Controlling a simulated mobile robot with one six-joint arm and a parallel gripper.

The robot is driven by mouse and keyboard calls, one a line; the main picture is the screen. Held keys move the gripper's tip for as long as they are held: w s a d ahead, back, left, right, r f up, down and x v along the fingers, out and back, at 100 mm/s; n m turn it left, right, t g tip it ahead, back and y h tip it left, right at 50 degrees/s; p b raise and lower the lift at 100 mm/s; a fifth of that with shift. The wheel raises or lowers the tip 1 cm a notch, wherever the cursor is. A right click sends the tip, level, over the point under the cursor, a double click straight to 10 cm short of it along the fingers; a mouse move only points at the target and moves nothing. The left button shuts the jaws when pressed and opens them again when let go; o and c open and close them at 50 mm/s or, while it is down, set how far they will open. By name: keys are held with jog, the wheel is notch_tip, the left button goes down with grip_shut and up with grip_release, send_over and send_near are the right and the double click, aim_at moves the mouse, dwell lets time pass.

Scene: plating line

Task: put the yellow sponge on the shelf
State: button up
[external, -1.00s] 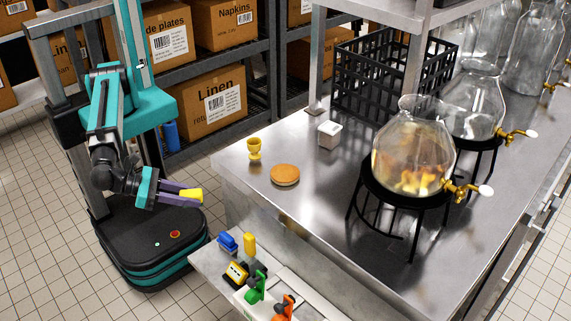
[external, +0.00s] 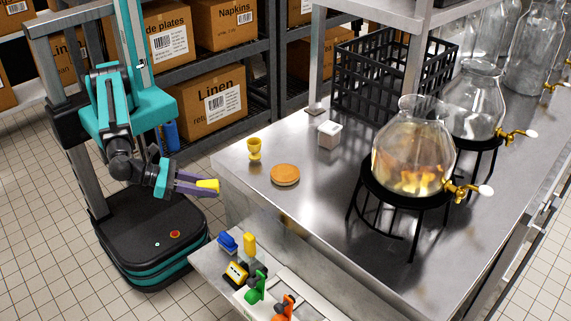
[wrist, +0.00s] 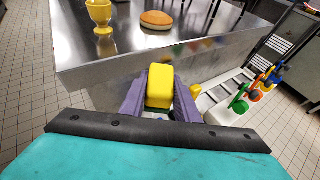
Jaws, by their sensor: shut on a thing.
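The yellow sponge (external: 208,186) is held between the purple fingers of my gripper (external: 196,186), in the air to the left of the steel counter in the external view. In the wrist view the sponge (wrist: 160,84) sits between both fingers (wrist: 160,100), yellow on top with a dark green lower layer. My gripper is shut on it. The sponge is apart from the counter edge. Steel uprights carry a raised shelf (external: 400,10) above the counter, at the top of the external view.
The steel counter (external: 320,205) holds a yellow egg cup (external: 254,148), a bun (external: 285,174), a small white box (external: 329,134), a black crate (external: 350,85) and glass dispensers (external: 412,150) on black stands. A lower ledge (external: 210,262) carries several small coloured items. Storage racks with cartons (external: 215,95) stand behind.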

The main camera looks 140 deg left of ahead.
jog(key=shift+s, duration=0.1)
jog(key=shift+a+n+g, duration=0.2)
jog(key=shift+n+g, duration=0.2)
jog(key=shift+f+n+g+y+b, duration=0.3)
jog(key=shift+f+n+g+y, duration=0.1)
jog(key=shift+f, duration=0.05)
jog(key=w+d+f+b, duration=0.1)
jog(key=d+f+b, duration=0.1)
jog(key=f+b, duration=0.5)
jog(key=w+d+f+n+g+b, duration=0.1)
jog(key=w+d+f+b, duration=0.1)
jog(key=f+b, duration=0.5)
jog(key=shift+w+d+f+y, duration=0.2)
jog(key=shift+f+y, duration=0.2)
jog(key=shift+f, duration=0.15)
jog(key=shift+f, duration=0.2)
notch_tip(320, 180, down, 6)
jog(key=b, duration=0.7)
jog(key=shift+f+b, duration=0.2)
jog(key=shift+b, duration=0.15)
